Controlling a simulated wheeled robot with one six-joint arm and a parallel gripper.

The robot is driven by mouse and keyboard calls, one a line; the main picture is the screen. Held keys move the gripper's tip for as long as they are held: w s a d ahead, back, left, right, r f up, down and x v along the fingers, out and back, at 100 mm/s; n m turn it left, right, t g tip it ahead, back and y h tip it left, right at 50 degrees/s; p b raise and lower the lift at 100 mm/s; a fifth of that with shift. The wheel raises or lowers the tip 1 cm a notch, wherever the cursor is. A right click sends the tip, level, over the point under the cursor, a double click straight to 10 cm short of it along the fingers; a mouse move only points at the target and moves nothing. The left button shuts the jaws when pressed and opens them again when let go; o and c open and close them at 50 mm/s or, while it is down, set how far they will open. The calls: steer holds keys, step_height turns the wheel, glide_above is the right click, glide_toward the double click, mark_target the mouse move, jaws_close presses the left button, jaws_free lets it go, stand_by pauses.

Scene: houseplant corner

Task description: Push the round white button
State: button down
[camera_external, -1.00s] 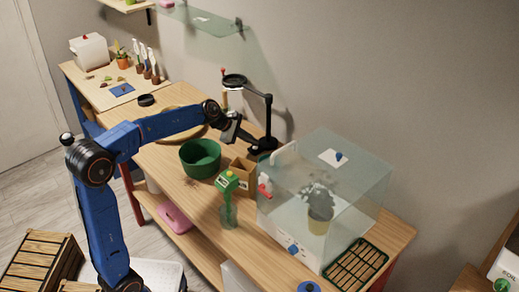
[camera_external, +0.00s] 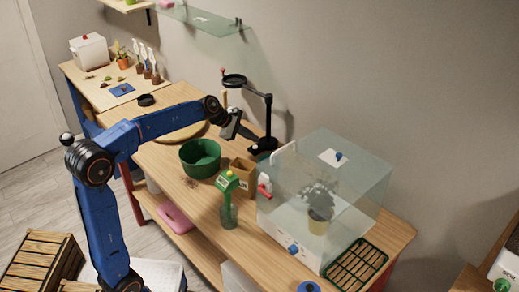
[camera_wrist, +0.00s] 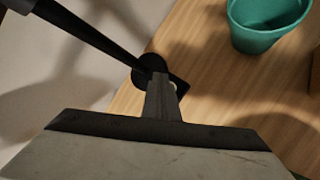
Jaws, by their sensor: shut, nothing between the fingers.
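My gripper (camera_external: 256,139) is shut and empty, at the foot of the black lamp stand (camera_external: 268,115). In the wrist view the closed fingers (camera_wrist: 160,80) point at the stand's black base (camera_wrist: 181,82) and cover part of it. A small pale spot, perhaps the round white button (camera_wrist: 176,87), shows just right of the fingertips. Most of it is hidden behind them. I cannot tell whether the fingers touch it. In the external view I cannot make out the button.
A green pot (camera_external: 200,158) and a cardboard box (camera_external: 241,171) stand near the gripper on the wooden bench. A clear case (camera_external: 350,180) with a plant is to the right. A green-topped bottle (camera_external: 228,200) stands in front. The wall is close behind the lamp.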

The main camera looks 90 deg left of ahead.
steer(key=shift+r, duration=2.7)
steer(key=shift+d, duration=0.1)
steer(key=s+d+r+m, duration=0.25)
steer(key=d+m, duration=0.25)
steer(key=d, duration=0.5)
steer(key=s+d+r+m, duration=0.1)
steer(key=s+d+m, duration=0.35)
steer(key=d, duration=0.55)
steer(key=s+d+r+m, duration=0.1)
steer(key=s+d+m, duration=0.3)
steer(key=d, duration=0.7)
steer(key=s+d+f+m+g+h, duration=0.1)
steer(key=s+d+f+m, duration=0.4)
steer(key=f, duration=0.4)
steer(key=s+d+f+m+g+h, duration=0.1)
steer(key=s+d+f+m, duration=0.4)
steer(key=d+f, duration=0.3)
steer(key=s+d+f+m+g+h, duration=0.1)
steer(key=s+d+f+m, duration=0.5)
steer(key=f, duration=0.5)
steer(key=shift+d+m+g, duration=0.4)
steer(key=shift+d+m, duration=0.25)
steer(key=shift+m, duration=0.2)
steer(key=c, duration=2.5)
jaws_free()
steer(key=shift+s, duration=0.1)
